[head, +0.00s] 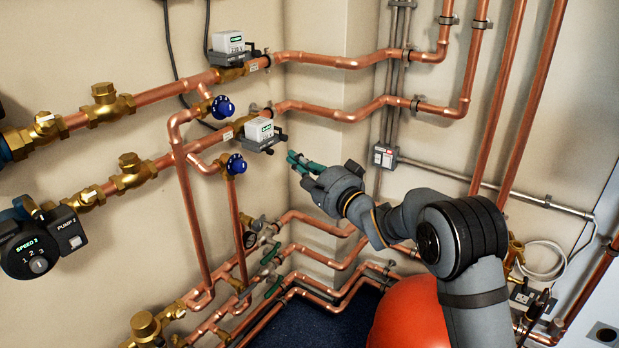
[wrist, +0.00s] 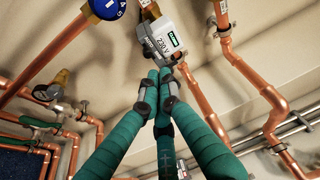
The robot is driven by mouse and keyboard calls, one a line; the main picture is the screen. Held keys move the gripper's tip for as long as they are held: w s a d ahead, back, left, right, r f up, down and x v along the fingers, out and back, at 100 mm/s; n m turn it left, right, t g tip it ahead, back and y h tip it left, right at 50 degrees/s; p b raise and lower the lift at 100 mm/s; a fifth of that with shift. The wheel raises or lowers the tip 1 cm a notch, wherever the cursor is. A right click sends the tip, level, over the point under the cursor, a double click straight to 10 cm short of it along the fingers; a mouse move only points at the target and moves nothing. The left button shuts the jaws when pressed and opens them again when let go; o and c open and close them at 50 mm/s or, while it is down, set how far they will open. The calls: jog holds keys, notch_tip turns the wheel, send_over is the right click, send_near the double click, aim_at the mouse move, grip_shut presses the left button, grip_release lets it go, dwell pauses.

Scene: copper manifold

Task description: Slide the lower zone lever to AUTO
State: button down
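The lower zone valve head (head: 260,132) is a white box with a green label on a grey base, mounted on the lower copper pipe near the wall corner. A small dark lever (head: 282,136) sticks out at its right side; I cannot read its setting. In the wrist view the valve head (wrist: 164,36) is just beyond my fingertips. My gripper (head: 294,158) has teal fingers and is below and right of the valve head. In the wrist view the fingertips (wrist: 159,76) meet, with nothing seen between them. I cannot tell whether they touch the lever.
The upper zone valve (head: 229,47) sits on the pipe above. A blue-handled valve (head: 236,164) is left of and below the lower head, and it shows in the wrist view (wrist: 104,8). Copper pipes run along both walls. A grey junction box (head: 385,157) is on the right wall.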

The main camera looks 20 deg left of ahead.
jog(key=b+v, duration=0.1)
jog(key=v, duration=0.3)
jog(key=shift+b, duration=0.3)
jog(key=shift+w+a+r, duration=0.1)
jog(key=shift+a, duration=0.05)
